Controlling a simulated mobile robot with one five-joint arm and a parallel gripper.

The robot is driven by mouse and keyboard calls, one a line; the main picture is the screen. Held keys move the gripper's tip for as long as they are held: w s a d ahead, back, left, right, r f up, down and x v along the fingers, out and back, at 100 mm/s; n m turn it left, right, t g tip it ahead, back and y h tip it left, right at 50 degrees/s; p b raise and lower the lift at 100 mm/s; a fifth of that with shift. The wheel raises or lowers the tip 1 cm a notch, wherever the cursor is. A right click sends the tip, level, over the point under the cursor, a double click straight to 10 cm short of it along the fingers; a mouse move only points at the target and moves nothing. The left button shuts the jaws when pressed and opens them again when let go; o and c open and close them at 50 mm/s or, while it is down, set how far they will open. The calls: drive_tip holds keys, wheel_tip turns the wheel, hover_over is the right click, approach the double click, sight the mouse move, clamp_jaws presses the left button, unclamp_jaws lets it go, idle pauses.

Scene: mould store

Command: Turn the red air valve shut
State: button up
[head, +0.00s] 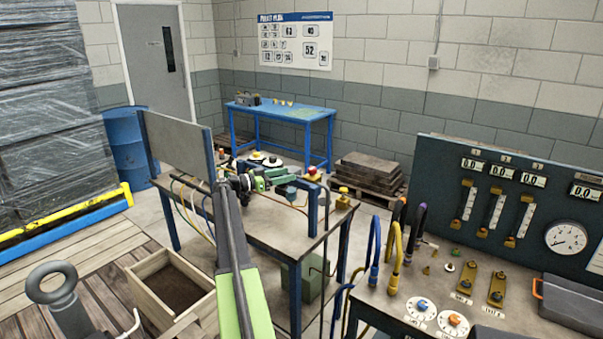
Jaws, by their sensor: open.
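My gripper (264,181) is small in the head view, at the far end of my green and grey arm, above the middle bench. It is open and I see nothing held in it. A red knob (312,171) stands on top of a blue post at the bench's far right side, to the right of my gripper and apart from it. Two round white dials, one with a yellow centre (257,155) and one with a dark red centre (273,161), lie behind the gripper. Which red part is the air valve is too small to tell.
The middle bench (285,235) has an upright grey panel (180,142) at its left end. A right bench carries a gauge panel (515,195), hoses (396,245) and knobs. A wooden box (165,285) stands at the front left. A blue table (280,110) is at the back.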

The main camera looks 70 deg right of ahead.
drive_tip(key=v, duration=0.5)
drive_tip(key=shift+w+a, duration=0.25)
